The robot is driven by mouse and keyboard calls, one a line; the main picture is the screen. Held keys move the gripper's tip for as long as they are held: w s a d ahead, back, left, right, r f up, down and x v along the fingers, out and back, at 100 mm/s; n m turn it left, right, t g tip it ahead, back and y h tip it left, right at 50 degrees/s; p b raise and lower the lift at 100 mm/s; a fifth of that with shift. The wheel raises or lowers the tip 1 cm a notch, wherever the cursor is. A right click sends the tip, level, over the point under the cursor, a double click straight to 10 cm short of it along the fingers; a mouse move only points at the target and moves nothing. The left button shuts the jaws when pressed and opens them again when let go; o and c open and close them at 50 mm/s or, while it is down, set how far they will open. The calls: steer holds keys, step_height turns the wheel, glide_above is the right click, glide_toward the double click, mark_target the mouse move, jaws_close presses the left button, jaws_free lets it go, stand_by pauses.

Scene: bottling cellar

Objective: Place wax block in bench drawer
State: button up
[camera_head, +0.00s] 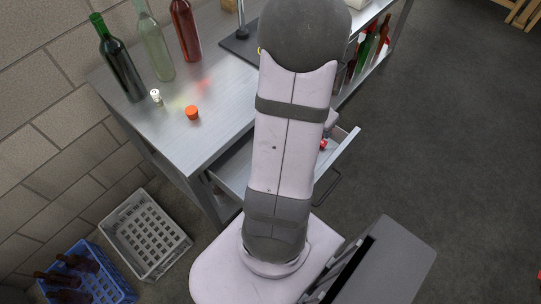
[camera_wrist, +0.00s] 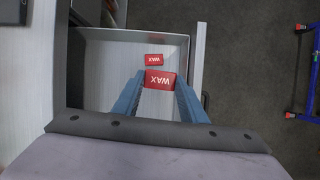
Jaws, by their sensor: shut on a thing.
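My gripper (camera_wrist: 160,82) is shut on a red wax block (camera_wrist: 160,78) with white "WAX" lettering, its blue fingers on either side in the wrist view. A second red block (camera_wrist: 154,59) with the same lettering appears just beyond it, smaller, inside the drawer area. The bench drawer (camera_wrist: 105,82) is open below my gripper, and the held block appears over its interior. The drawer front (camera_head: 344,152) shows right of my arm in the head view. A small red patch (camera_head: 323,144) shows there; my arm hides most of the drawer and the gripper.
The metal bench (camera_head: 215,135) carries bottles, including a dark green one (camera_head: 118,60), a white stopper (camera_head: 155,96) and an orange cap (camera_head: 192,112). A grey crate (camera_head: 146,236) and a blue crate (camera_head: 100,275) stand on the floor. Floor at right is largely clear.

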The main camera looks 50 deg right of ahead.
steer(key=w+a+f+n, duration=0.1)
steer(key=w+a+f, duration=0.3)
steer(key=a, duration=0.1)
stand_by(0.6)
steer(key=shift+w+f, duration=0.1)
steer(key=shift+f+b, duration=3.8)
steer(key=shift+f, duration=1.1)
steer(key=shift+f+b, duration=0.25)
steer(key=shift+b, duration=0.05)
steer(key=o, duration=1.1)
steer(key=shift+r, duration=0.1)
